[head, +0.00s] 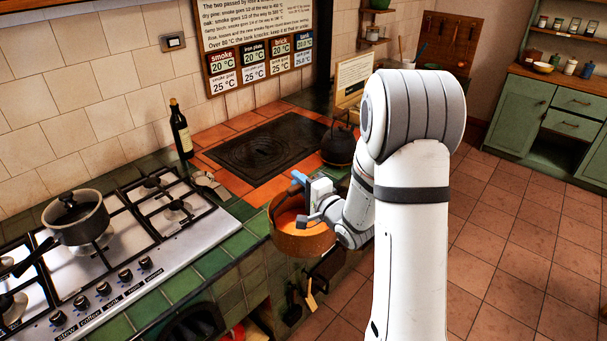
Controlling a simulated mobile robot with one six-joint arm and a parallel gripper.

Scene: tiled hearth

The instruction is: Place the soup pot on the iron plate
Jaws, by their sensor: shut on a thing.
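The soup pot (303,242), a round copper-brown pot with orange contents, is held by my gripper (304,203). My gripper is shut at the pot's inner right side; the exact grip on the rim is partly hidden by the gripper itself. The pot looks upright, in front of the hearth's tiled edge. The iron plate (262,158) is a black square plate set in orange tiles, behind and left of the pot. Its top is bare. The pot and the plate are apart.
A black kettle (341,147) stands at the plate's right edge. A dark bottle (181,130) stands to its left. A gas stove (145,246) with a lidded grey saucepan (75,220) is at left.

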